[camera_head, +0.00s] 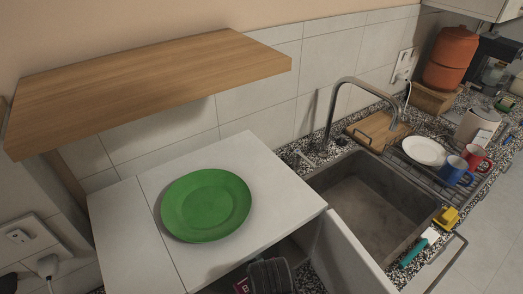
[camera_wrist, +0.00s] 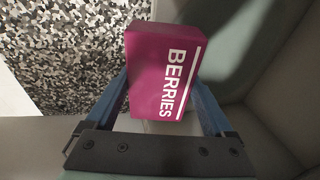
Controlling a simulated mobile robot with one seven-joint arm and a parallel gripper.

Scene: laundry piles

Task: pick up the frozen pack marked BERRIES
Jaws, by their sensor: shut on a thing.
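The frozen pack marked BERRIES (camera_wrist: 160,70) is a magenta box with white lettering, between the blue fingers of my gripper (camera_wrist: 161,95) in the wrist view. My gripper is shut on it, one finger along each side. In the head view, my gripper (camera_head: 264,277) is at the bottom edge, in front of the opening of the white cabinet. A small magenta bit of the pack (camera_head: 241,286) shows at its left; the rest is hidden or out of frame.
A green plate (camera_head: 206,205) lies on the white cabinet top (camera_head: 140,254), beneath a wooden shelf (camera_head: 150,85). An open white door panel (camera_head: 345,255) stands right of my gripper. Beyond it is a sink (camera_head: 370,200) with a faucet (camera_head: 335,105). Speckled surface (camera_wrist: 60,45) fills the wrist view's upper left.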

